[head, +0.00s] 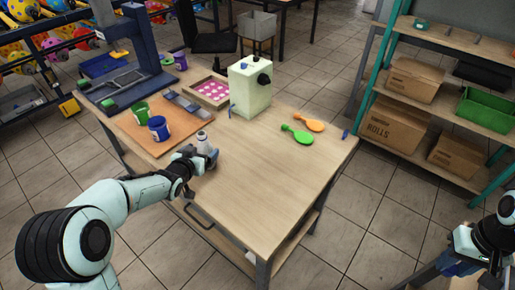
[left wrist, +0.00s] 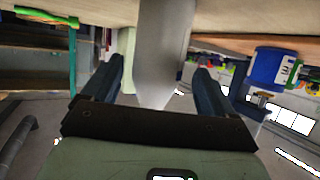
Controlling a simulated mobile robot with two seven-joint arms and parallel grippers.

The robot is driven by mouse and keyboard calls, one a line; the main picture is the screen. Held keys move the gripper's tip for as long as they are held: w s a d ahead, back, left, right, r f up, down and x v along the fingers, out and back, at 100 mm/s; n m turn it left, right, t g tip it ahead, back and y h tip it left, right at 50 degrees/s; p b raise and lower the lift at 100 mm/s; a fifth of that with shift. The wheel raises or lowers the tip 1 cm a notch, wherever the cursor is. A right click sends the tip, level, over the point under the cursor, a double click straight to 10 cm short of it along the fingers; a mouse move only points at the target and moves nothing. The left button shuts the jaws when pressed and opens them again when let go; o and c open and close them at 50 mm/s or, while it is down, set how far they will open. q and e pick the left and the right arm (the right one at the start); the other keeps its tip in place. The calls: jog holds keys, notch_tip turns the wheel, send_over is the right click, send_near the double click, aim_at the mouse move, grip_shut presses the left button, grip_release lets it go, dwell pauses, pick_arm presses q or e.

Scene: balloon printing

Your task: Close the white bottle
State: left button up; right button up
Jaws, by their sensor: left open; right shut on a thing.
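The white bottle (head: 203,139) stands upright near the table's front left edge. In the left wrist view the bottle (left wrist: 165,45) is pale grey, smooth and tapers towards its top. My left gripper (head: 207,158) is low at the bottle. In the left wrist view its two dark fingers (left wrist: 157,80) are apart, one on each side of the bottle, with gaps visible. My right gripper (head: 458,262) is at the lower right, off the table and far from the bottle. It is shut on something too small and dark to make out. I see no separate cap.
The wooden table (head: 255,185) is clear at its front and middle.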

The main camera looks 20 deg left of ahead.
aim_at(207, 147)
pick_arm(q)
jog(key=x, duration=0.4)
jog(key=shift+w+d+f, duration=0.15)
jog(key=shift+d, duration=0.05)
pick_arm(e)
jog(key=shift+f, duration=0.2)
